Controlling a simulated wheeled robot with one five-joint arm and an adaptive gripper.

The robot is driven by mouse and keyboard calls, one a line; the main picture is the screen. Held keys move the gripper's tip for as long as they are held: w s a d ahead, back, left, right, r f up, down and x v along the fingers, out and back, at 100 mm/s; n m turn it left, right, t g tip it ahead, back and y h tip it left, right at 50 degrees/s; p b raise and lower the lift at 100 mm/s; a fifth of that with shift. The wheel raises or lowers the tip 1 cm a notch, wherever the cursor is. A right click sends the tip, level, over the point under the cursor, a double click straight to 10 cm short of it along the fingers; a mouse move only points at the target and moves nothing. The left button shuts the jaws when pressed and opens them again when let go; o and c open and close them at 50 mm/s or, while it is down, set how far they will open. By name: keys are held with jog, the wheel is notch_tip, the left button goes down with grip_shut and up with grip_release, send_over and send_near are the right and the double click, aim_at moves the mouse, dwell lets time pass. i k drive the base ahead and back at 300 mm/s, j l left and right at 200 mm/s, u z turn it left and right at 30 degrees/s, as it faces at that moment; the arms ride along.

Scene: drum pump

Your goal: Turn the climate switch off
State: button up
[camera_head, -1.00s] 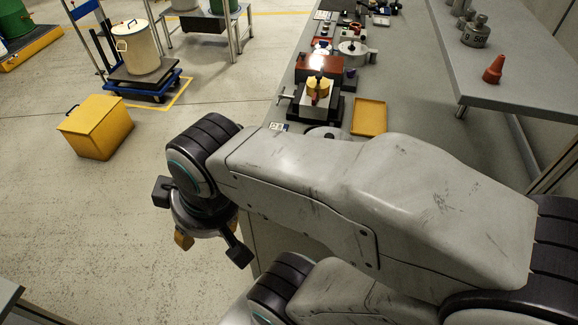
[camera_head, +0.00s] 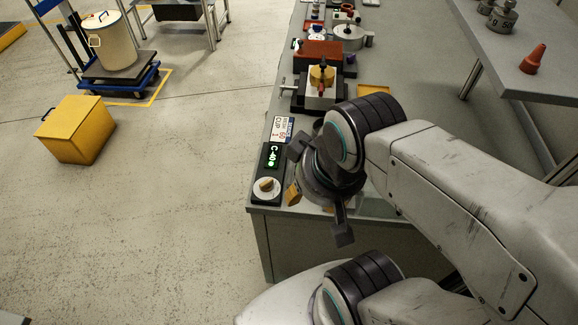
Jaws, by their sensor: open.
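A dark control box with a green lit display (camera_head: 273,155) and a white round dial with a yellow-brown knob (camera_head: 267,186) lies at the near left corner of the bench; it looks like the climate switch. The display characters are small and hard to read. My gripper (camera_head: 318,190) is just right of the box, with its fingers spread apart. It is open and holds nothing that I can see. The knob is in clear view, and my gripper does not appear to touch it.
A white label plate (camera_head: 282,129) lies behind the box. A vise-like fixture (camera_head: 320,88) and a yellow tray (camera_head: 374,91) stand farther along the bench (camera_head: 425,90). A shelf with a red cone (camera_head: 533,60) overhangs the right.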

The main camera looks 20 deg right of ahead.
aim_at(266, 186)
jog(key=k+j, duration=0.1)
jog(key=j, duration=0.15)
jog(key=i+j, duration=0.1)
jog(key=j, duration=0.45)
jog(key=i+j, duration=0.1)
jog(key=j, duration=0.45)
jog(key=i+j, duration=0.25)
jog(key=i, duration=0.15)
jog(key=i+j, duration=0.25)
jog(key=i, duration=0.15)
jog(key=i+j, duration=0.25)
jog(key=i, duration=0.15)
